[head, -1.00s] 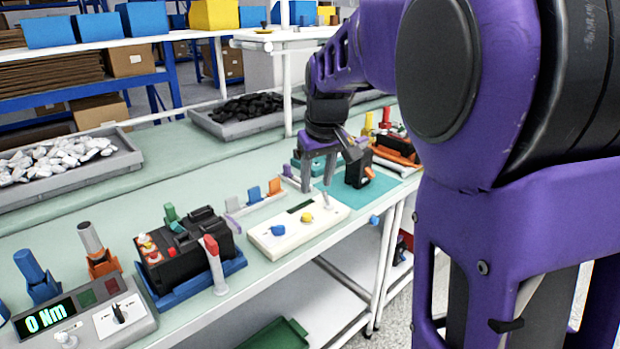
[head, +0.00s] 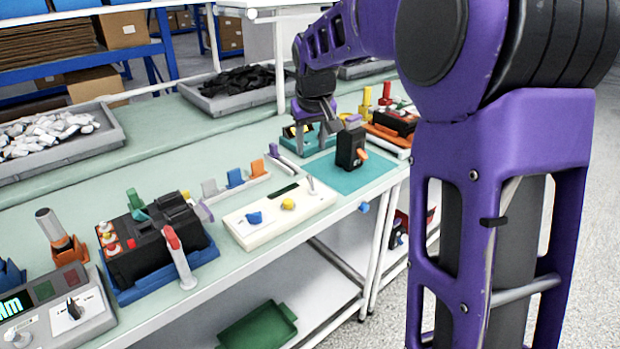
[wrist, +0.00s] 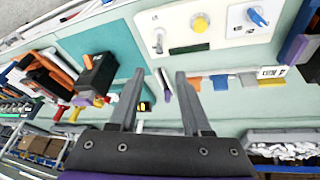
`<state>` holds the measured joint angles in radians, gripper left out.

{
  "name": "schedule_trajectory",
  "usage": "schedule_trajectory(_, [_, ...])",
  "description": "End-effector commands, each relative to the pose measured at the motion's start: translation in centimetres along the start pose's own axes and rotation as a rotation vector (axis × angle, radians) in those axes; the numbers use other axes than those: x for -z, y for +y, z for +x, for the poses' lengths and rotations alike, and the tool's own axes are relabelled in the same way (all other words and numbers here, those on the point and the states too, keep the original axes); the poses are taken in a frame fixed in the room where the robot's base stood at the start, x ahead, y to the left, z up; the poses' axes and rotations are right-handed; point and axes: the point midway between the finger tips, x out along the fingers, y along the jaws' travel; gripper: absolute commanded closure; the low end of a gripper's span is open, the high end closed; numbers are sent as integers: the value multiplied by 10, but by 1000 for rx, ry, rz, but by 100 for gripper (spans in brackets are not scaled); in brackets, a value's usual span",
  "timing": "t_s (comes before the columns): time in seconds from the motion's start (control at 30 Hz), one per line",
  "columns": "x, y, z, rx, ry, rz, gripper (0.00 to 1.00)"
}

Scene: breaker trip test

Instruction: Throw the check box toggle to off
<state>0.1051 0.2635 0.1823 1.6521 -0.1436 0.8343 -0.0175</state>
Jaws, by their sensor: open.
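The check box (head: 262,222) is a flat cream box on the bench, with a blue knob, a yellow button, a dark display and a small metal toggle (head: 311,186) at its right end. In the wrist view the check box (wrist: 215,38) is at the top, with the toggle (wrist: 158,42) at its left end. My gripper (head: 316,147) is open and empty, above the bench behind the box's right end. In the wrist view my gripper (wrist: 159,74) points towards the toggle, with the fingertips apart from it. Which way the toggle is thrown is hard to tell.
A black breaker (head: 350,149) with an orange lever stands on a teal mat (head: 377,178) right of the box. A strip of coloured clips (head: 236,179) lies behind the box. A black unit in a blue tray (head: 165,245) stands to its left.

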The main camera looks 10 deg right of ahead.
Motion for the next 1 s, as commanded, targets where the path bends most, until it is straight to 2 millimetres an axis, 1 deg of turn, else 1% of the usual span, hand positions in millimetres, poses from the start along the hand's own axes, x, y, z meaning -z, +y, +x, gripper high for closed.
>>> schedule_trajectory(0.03, [-2,0,14,1,-5,0,52])
schedule_trajectory(0.1, [-2,0,30,0,-5,-1,52])
schedule_trajectory(0.4, [-2,0,95,0,-4,-1,52])
schedule_trajectory(0.5, [-2,0,114,0,-4,0,52])
schedule_trajectory(0.6, [-1,0,128,0,-2,0,52])
schedule_trajectory(0.7, [-1,0,137,0,-2,0,52])
schedule_trajectory(0.83, [0,0,142,-1,0,0,52])
schedule_trajectory(1.0, [0,0,143,-1,0,0,52])
